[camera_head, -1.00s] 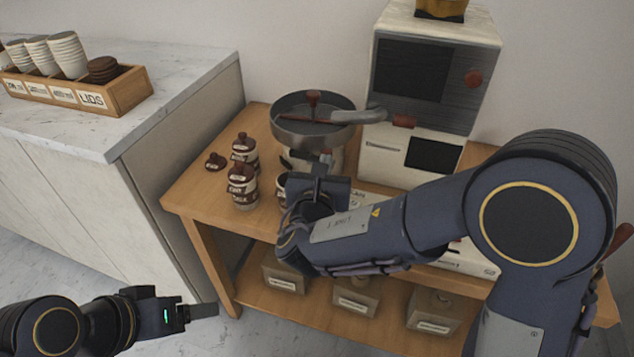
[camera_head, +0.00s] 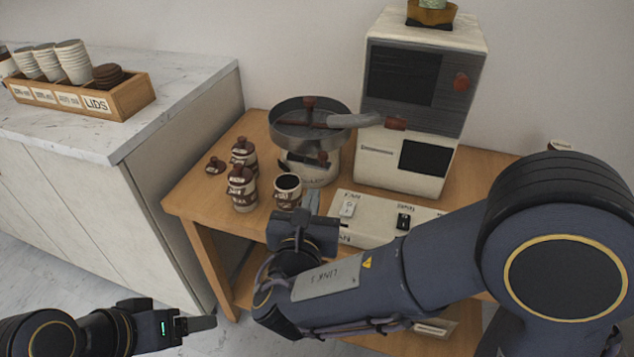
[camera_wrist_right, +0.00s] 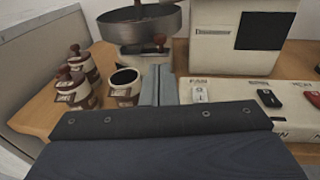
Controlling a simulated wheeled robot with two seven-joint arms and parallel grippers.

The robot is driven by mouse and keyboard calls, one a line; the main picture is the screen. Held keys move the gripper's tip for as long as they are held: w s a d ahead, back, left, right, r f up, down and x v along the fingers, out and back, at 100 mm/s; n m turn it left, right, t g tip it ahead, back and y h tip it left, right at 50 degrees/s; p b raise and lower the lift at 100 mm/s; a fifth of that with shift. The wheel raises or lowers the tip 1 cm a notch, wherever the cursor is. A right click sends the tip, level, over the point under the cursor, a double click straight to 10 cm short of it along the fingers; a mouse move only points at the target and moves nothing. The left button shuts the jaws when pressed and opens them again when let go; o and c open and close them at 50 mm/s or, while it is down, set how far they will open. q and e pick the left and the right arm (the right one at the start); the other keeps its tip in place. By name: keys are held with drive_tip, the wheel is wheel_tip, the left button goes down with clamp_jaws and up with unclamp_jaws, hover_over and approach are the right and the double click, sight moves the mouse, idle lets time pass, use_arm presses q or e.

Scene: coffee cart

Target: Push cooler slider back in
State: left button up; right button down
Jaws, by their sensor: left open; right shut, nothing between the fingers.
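The cooler is a round metal pan (camera_head: 285,138) on a pale body, with a stirring arm across its top. Its slider, a dark bar with a red-brown knob (camera_head: 323,158), sits low on its front side; the knob also shows in the right wrist view (camera_wrist_right: 159,41). How far the slider sticks out is hard to tell. My right gripper (camera_head: 311,201) is shut and empty in front of the cooler, apart from the knob; its fingers (camera_wrist_right: 160,85) point toward the cooler in the wrist view. My left gripper (camera_head: 207,323) is open and empty at lower left.
A dark-filled cup (camera_head: 288,190) stands just left of my right fingers, with lidded jars (camera_head: 242,188) farther left. A switch panel (camera_head: 375,220) lies right of the fingers, before the white roaster (camera_head: 410,150). The marble counter (camera_head: 180,85) is at left.

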drive_tip(key=s, duration=0.3)
drive_tip(key=shift+s+a+r, duration=0.1)
drive_tip(key=shift+s+a, duration=0.1)
drive_tip(key=shift+a, duration=0.05)
drive_tip(key=shift+d, duration=0.1)
